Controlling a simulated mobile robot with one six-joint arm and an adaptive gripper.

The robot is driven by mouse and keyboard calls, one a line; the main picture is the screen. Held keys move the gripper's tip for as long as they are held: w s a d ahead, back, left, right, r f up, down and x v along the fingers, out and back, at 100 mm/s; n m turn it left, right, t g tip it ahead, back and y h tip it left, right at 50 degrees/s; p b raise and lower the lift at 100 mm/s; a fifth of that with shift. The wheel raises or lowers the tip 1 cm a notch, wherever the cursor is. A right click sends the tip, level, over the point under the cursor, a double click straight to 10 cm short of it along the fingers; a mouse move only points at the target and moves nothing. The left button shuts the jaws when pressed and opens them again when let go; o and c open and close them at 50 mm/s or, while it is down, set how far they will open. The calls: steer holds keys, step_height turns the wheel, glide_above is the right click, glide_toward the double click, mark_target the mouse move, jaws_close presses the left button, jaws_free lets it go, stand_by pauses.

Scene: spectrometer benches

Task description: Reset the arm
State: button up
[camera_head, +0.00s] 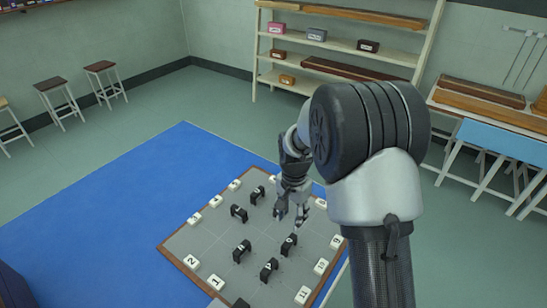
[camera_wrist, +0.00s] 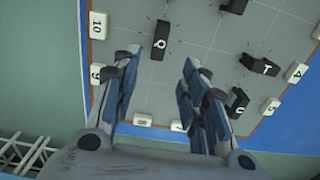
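My gripper (camera_head: 292,213) is above the right part of a grey board (camera_head: 205,248) in the head view. In the wrist view my gripper (camera_wrist: 158,85) has its fingers spread apart, with nothing held between them. A black lettered block (camera_wrist: 160,40) stands beyond the gap between the fingertips, apart from them. Another black block (camera_wrist: 237,101) is beside the right finger, partly hidden by it. My arm covers the right middle of the head view and hides part of the board's far right side.
Several black blocks (camera_head: 242,251) and white numbered tiles (camera_head: 191,262) are on the board, which lies by a blue mat (camera_head: 110,215). Shelves (camera_head: 330,45) stand at the back. Stools (camera_head: 55,95) are at the left, and a blue-topped bench (camera_head: 505,138) at the right.

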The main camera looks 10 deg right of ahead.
steer(key=s+r+n+t, duration=0.1)
steer(key=s+r+n, duration=0.1)
steer(key=s+r, duration=0.45)
steer(key=s+r+n+t, duration=0.15)
steer(key=s+r, duration=0.25)
steer(key=r, duration=0.6)
steer(key=s+r+n+t, duration=0.1)
steer(key=s+r+n, duration=0.1)
steer(key=s, duration=0.6)
steer(key=s+r+n+t, duration=0.1)
steer(key=s+r+n, duration=0.1)
steer(key=s, duration=0.7)
steer(key=shift+s+r+n, duration=0.3)
steer(key=shift+r+n, duration=0.05)
steer(key=shift+n, duration=0.5)
steer(key=shift+w+d, duration=0.1)
